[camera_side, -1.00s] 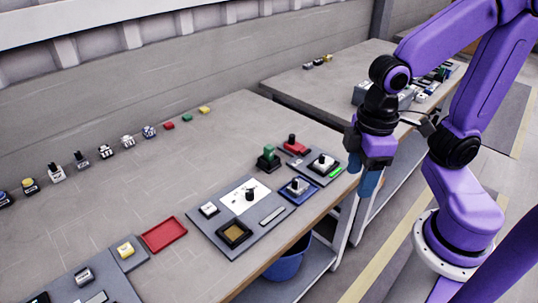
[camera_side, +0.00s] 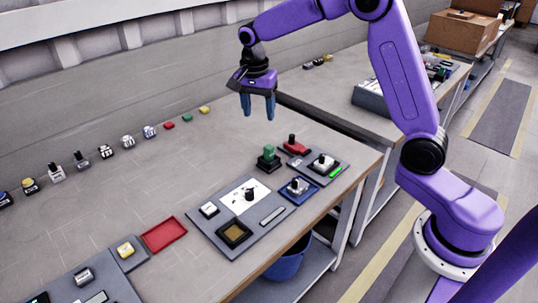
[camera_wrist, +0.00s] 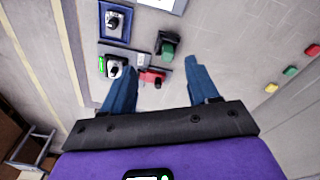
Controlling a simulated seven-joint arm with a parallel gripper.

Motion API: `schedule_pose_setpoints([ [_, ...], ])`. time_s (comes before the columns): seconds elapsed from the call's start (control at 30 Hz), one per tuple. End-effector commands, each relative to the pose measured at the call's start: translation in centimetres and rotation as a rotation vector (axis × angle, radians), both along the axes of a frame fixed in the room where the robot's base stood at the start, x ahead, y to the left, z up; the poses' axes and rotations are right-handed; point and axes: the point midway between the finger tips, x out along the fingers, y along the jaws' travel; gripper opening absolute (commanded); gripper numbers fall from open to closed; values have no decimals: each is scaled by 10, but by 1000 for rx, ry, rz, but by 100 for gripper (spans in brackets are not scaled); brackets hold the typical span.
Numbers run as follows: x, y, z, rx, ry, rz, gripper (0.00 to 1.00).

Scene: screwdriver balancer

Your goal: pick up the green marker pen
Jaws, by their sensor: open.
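A small bright green bar, which looks like the green marker pen (camera_side: 336,171), lies at the right edge of the grey plate near the table's right edge. It also shows in the wrist view (camera_wrist: 102,65), left of my left finger. My gripper (camera_side: 259,112) is open and empty, pointing down, raised over the back part of the table. In the wrist view its two blue fingers (camera_wrist: 164,68) are wide apart. The pen is outside the gap between them. In the side view it is below and right of my gripper.
Beside the pen are a black knob on a white base (camera_side: 322,162), a red piece (camera_side: 295,147), a blue-framed knob (camera_side: 298,187) and a green block (camera_side: 268,157). Several small blocks line the wall side. A red tray (camera_side: 164,234) lies in front. The back middle tabletop is clear.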

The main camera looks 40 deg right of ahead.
Motion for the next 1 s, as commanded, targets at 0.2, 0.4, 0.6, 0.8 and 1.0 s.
schedule_pose_setpoints([
  [0.2, 37, -43, -14, -14, -19, -328, 60],
  [0.4, 46, -58, -20, -20, -24, -439, 60],
  [0.6, 45, -63, -48, -21, -21, -445, 60],
  [0.8, 45, -67, -85, -21, -22, -443, 60],
  [1.0, 44, -71, -120, -21, -23, -441, 60],
])
